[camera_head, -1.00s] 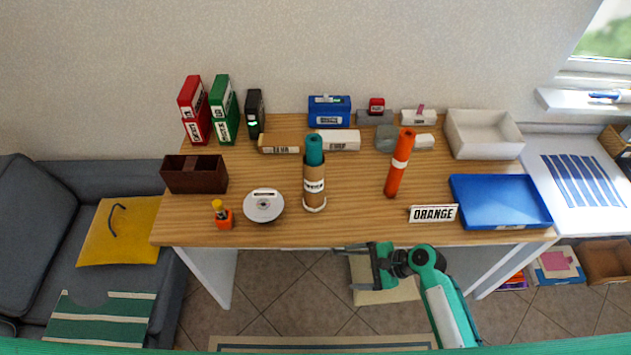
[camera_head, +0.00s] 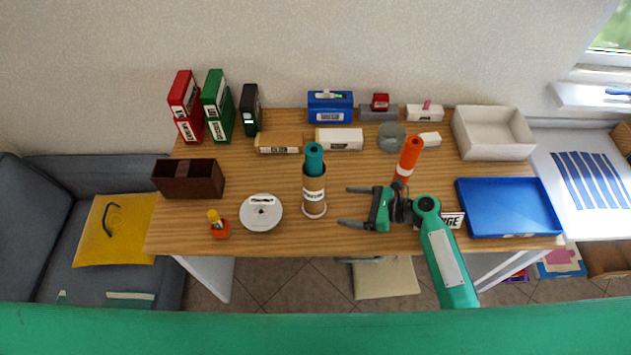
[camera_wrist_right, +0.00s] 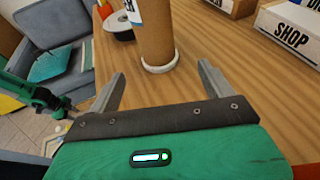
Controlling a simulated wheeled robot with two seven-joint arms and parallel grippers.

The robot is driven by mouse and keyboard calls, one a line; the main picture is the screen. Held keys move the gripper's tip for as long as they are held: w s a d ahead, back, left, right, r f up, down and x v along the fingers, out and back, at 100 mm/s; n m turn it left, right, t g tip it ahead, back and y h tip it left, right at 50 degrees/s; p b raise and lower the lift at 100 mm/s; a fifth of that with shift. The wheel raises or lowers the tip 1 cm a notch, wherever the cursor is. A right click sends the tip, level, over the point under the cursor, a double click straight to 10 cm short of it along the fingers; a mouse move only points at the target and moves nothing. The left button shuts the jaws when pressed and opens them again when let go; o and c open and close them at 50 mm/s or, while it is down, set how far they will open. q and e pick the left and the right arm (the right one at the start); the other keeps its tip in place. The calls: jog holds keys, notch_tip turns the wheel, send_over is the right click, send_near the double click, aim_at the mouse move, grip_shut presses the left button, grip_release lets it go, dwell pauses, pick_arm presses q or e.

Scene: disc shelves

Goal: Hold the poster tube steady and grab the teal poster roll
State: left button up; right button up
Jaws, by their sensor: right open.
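The poster tube (camera_head: 314,207) is a brown cardboard cylinder with a white label and white base ring, upright on the wooden table. The teal poster roll (camera_head: 314,158) stands inside it and sticks out of the top. My right gripper (camera_head: 344,206) is open and empty over the table, just right of the tube, its fingers pointing left at it. In the right wrist view the tube's lower part (camera_wrist_right: 155,35) stands ahead, between and beyond the open fingers (camera_wrist_right: 162,80); its top is out of frame. My left gripper is not in the head view.
An orange roll (camera_head: 409,158) stands behind my right gripper. My right arm partly covers the ORANGE sign (camera_head: 453,220). A disc spindle (camera_head: 261,212) and an orange pot (camera_head: 219,228) lie left of the tube. A blue tray (camera_head: 507,207) is at the right.

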aim_at(324, 203)
jog(key=shift+a+f+b, duration=0.15)
jog(key=shift+a+b, duration=0.35)
jog(key=shift+a, duration=0.15)
jog(key=b+x, duration=0.3)
jog(key=x, duration=0.2)
jog(key=shift+f, duration=0.1)
jog(key=shift+w+a, duration=0.25)
jog(key=shift+a, duration=0.6)
jog(key=shift+x, duration=0.9)
